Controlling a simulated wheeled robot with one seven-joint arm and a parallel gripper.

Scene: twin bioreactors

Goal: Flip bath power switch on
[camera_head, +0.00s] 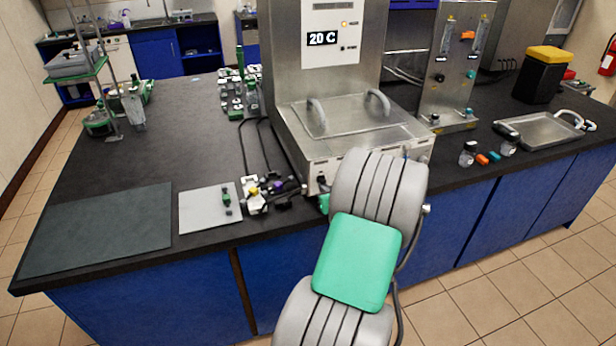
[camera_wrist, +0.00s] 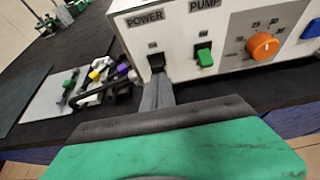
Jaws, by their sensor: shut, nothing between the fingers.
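The steel water bath (camera_head: 312,150) stands on the black bench, with a display (camera_head: 322,39) reading 20 C. Its white front panel (camera_wrist: 226,45) fills the upper part of the wrist view. The black POWER switch (camera_wrist: 156,62) sits under its label at the left of the panel. My gripper (camera_wrist: 157,88) is shut and empty, with its narrow tip directly below the POWER switch and very close to it. I cannot tell whether they touch. The tip partly hides the switch's lower edge. The green PUMP switch (camera_wrist: 204,55) is just to the right.
An orange knob (camera_wrist: 263,46) and a blue part (camera_wrist: 311,29) lie further right on the panel. Small clamps and dark fittings (camera_head: 268,190) lie on the bench left of the bath, beside a light grey plate (camera_head: 200,211). A dark mat (camera_head: 100,228) covers the front left.

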